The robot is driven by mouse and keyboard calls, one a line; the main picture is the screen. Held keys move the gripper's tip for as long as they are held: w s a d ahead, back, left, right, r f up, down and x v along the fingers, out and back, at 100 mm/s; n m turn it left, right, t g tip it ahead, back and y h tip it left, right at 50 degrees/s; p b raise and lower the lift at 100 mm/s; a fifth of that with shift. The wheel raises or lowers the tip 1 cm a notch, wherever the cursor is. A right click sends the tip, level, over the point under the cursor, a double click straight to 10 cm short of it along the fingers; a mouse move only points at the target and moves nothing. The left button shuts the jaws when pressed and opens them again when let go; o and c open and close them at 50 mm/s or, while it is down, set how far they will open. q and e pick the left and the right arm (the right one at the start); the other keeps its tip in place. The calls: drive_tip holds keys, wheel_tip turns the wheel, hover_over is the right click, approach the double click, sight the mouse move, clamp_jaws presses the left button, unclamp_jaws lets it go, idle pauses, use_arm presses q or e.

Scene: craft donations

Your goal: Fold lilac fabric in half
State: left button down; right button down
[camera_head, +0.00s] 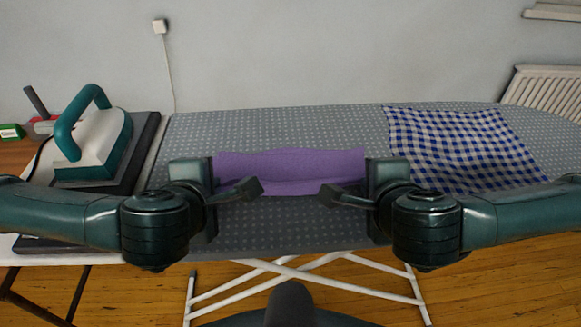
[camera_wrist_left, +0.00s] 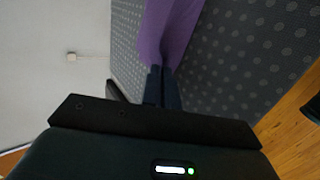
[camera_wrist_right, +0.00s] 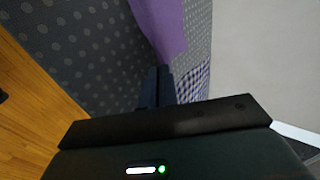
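The lilac fabric (camera_head: 290,167) lies across the middle of the grey dotted ironing board, between my two grippers, as a wide strip with a fold or ridge along its near side. My left gripper (camera_head: 213,182) is at its left end. In the left wrist view its fingers (camera_wrist_left: 162,72) are together with the fabric (camera_wrist_left: 168,28) running into the tips. My right gripper (camera_head: 368,182) is at its right end. In the right wrist view its fingers (camera_wrist_right: 158,74) are also together on the fabric (camera_wrist_right: 160,25). The gripped corners are partly hidden by the grippers.
A blue and white checked cloth (camera_head: 455,145) lies on the right of the ironing board (camera_head: 300,119). A teal and white iron (camera_head: 95,140) stands on a dark pad at the left. A radiator (camera_head: 548,90) is at the back right. The board behind the fabric is clear.

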use_arm(q)
drive_tip(key=shift+s+a+f, duration=0.2)
drive_tip(key=shift+s+f, duration=0.05)
drive_tip(key=shift+f, duration=0.05)
use_arm(e)
drive_tip(key=shift+s+d+f, duration=0.2)
drive_tip(key=shift+s+f, duration=0.05)
drive_tip(key=shift+f, duration=0.05)
use_arm(q)
drive_tip(key=c, duration=1.3)
unclamp_jaws()
use_arm(e)
drive_tip(key=c, duration=1.3)
unclamp_jaws()
use_arm(q)
drive_tip(key=shift+s+r, duration=0.1)
use_arm(e)
drive_tip(key=shift+s+r, duration=0.1)
